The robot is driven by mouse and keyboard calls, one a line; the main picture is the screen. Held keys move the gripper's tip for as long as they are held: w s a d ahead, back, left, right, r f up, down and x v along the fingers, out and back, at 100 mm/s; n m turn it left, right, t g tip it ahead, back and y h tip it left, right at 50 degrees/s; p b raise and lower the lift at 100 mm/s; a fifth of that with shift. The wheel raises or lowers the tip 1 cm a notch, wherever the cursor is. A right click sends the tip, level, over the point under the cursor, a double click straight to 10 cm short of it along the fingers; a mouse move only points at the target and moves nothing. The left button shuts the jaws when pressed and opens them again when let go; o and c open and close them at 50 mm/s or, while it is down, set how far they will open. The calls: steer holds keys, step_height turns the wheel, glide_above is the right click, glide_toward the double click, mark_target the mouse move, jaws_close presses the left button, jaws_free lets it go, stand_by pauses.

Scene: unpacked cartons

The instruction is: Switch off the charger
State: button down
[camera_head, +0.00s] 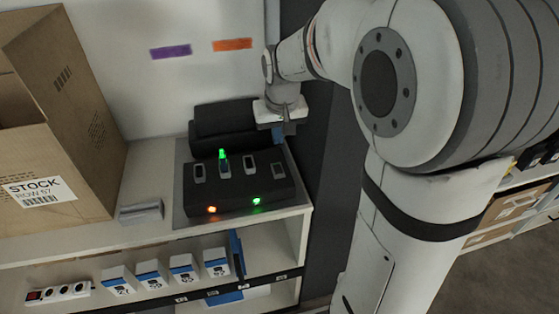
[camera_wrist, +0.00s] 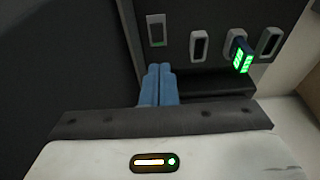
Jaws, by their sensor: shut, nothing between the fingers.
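The charger (camera_head: 240,191) is a dark box on the shelf top with several slots along its upper face. A battery with green lights (camera_head: 223,161) stands in one slot. An orange light (camera_head: 212,209) and a green light (camera_head: 257,201) glow on its front edge. The wrist view shows the lit battery (camera_wrist: 240,54) and a pale plate with a green strip (camera_wrist: 157,30); I cannot tell if this plate is the switch. My gripper (camera_wrist: 159,70) is shut and empty, its blue fingertips just below that plate in the picture. In the head view my gripper (camera_head: 278,134) is above the charger's back right; contact is unclear.
An open carton (camera_head: 75,110) stands on the left. A small grey block (camera_head: 141,212) lies left of the charger. A dark case (camera_head: 222,122) stands behind it. Several labelled packs (camera_head: 183,268) and a power strip (camera_head: 57,292) are on the lower shelf.

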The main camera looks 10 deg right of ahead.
mark_target(277, 170)
steer(key=x, duration=0.3)
steer(key=s+x, duration=0.1)
steer(key=x, duration=0.2)
steer(key=p+x, duration=0.1)
steer(key=x, duration=0.3)
steer(key=shift+s+f, duration=0.15)
steer(key=shift+f, duration=0.15)
